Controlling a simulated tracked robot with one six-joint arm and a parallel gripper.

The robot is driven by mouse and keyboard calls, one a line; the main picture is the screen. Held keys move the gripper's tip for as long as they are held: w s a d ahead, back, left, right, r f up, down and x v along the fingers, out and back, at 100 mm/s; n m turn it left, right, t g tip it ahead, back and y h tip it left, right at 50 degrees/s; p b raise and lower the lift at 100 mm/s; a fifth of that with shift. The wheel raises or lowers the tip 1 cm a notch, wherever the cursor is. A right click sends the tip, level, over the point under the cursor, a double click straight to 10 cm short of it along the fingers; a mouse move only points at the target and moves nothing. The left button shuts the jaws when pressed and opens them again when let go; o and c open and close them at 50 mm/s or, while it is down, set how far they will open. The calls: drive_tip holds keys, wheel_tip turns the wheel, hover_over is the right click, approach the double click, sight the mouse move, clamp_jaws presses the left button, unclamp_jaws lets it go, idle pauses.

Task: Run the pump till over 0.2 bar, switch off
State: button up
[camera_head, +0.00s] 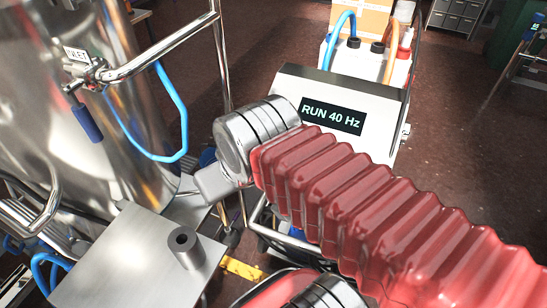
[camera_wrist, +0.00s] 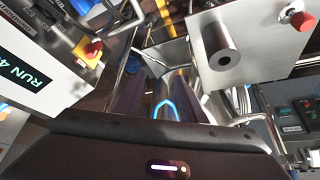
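The pump's control box (camera_head: 385,128) stands in the middle of the head view. Its display (camera_head: 333,116) reads "RUN 40 Hz". In the wrist view the display (camera_wrist: 28,78) shows at the left, cut off after "RUN 4". A red button on a yellow base (camera_wrist: 90,50) sits on the box's side there. My gripper (camera_wrist: 163,88) shows as two dark fingers spread apart, with nothing between them; a steel pipe lies beyond. The fingers are clear of the red button, to its right. No readable pressure value shows in either view.
A steel box with a dark round post (camera_head: 186,245) stands at lower left; the wrist view shows a second red button (camera_wrist: 302,20) near its edge. A large steel tank (camera_head: 60,140) with rails and a blue hose (camera_head: 182,115) fills the left. Bottles (camera_head: 372,65) stand behind the control box.

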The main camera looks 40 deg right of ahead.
drive_tip(key=w+d+f+m+g+h, duration=0.1)
drive_tip(key=w+d+f+m+h, duration=0.1)
drive_tip(key=w+d+m, duration=0.4)
drive_tip(key=w+d+f+m+g+h, duration=0.2)
drive_tip(key=w+d+f+m, duration=0.2)
drive_tip(key=d, duration=0.7)
drive_tip(key=shift+w+d+f+m, duration=0.3)
drive_tip(key=shift+w+m, duration=0.7)
drive_tip(key=shift+w, duration=0.1)
drive_tip(key=x, duration=1.3)
drive_tip(key=shift+s+f, duration=0.1)
drive_tip(key=shift+f, duration=0.35)
drive_tip(key=shift+c, duration=0.7)
clamp_jaws()
drive_tip(key=shift+a, duration=0.15)
